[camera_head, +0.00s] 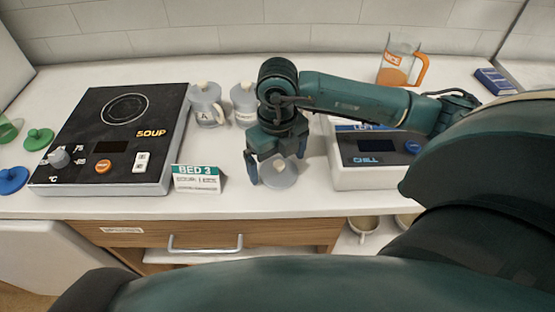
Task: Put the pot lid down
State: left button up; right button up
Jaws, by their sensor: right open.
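A grey round lid (279,180) with a small knob lies flat on the white counter, near its front edge and right of the BED 3 card. My right gripper (277,166) is open directly above it, pointing down, with one finger on each side of the knob. The gripper partly hides the lid's far side. Two grey lidded pots stand behind: one marked A (207,112) and another (243,108) beside my gripper. My left gripper is not in view.
A black SOUP hot plate (115,160) stands at left, with a green lid (38,138) and a blue lid (12,180) beside it. The BED 3 card (198,179) and the CHILL unit (365,178) flank my gripper. An orange-filled jug (395,68) stands at the back right.

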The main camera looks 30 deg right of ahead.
aim_at(278, 162)
notch_tip(278, 162, up, 12)
jog(key=shift+f+b, duration=0.25)
jog(key=shift+b, duration=0.1)
dwell(0.5)
